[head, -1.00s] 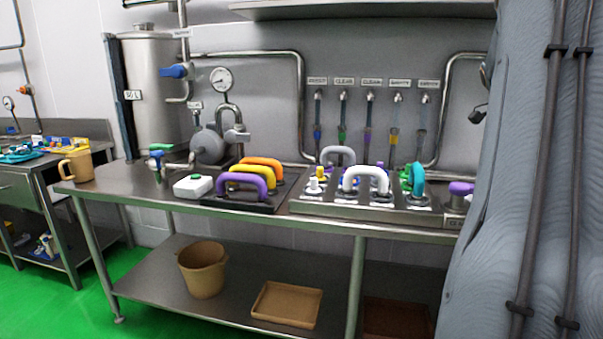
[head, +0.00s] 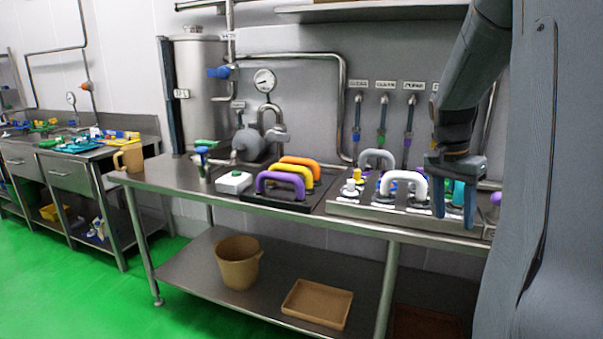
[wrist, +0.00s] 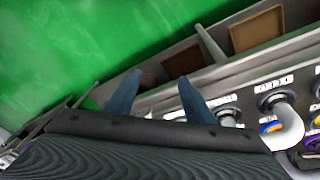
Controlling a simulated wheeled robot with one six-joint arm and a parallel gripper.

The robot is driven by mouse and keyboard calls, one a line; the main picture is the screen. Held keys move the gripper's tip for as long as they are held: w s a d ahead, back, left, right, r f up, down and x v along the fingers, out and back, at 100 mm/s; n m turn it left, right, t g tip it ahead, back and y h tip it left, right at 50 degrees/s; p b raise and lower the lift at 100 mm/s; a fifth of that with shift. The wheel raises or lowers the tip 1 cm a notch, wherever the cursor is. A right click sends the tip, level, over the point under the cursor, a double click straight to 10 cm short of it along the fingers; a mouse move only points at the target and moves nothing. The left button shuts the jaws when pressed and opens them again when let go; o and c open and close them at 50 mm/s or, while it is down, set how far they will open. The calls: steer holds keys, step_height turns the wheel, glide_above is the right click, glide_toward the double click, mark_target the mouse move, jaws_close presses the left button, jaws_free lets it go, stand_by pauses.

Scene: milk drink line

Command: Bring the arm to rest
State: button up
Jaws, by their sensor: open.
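My gripper (head: 455,212) is open and points down at the right of the head view. It appears in front of the right part of the valve panel (head: 345,209), beside the white handle (head: 403,178). Nothing shows between its fingers. In the wrist view its two blue fingers (wrist: 155,92) are apart, with the table edge and green floor beyond them. My arm comes down from the upper right and hides part of the panel and the wall behind it.
A steel table (head: 160,183) carries purple (head: 280,177), yellow and orange handles on a dark base, a white box (head: 234,182) and a tan mug (head: 130,157). A tan bucket (head: 238,263) and tray (head: 317,304) lie on the lower shelf. Green floor (head: 60,290) is clear at left.

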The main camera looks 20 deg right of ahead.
steer(key=s+a+f+n+y, duration=0.1)
steer(key=a+f+n, duration=0.25)
steer(key=a, duration=0.55)
steer(key=s+a+f+n, duration=0.15)
steer(key=a+n, duration=0.25)
steer(key=a, duration=0.5)
steer(key=s+a+f+n, duration=0.2)
steer(key=s+a+n, duration=0.1)
steer(key=a, duration=0.5)
steer(key=s+a+f+n+y+p, duration=0.1)
steer(key=s+a+f+n, duration=0.2)
steer(key=s+a, duration=0.3)
steer(key=shift+s+a+n+t, duration=0.2)
steer(key=shift+a+n+t, duration=0.1)
steer(key=shift+a+n, duration=0.5)
steer(key=shift+a+f, duration=0.1)
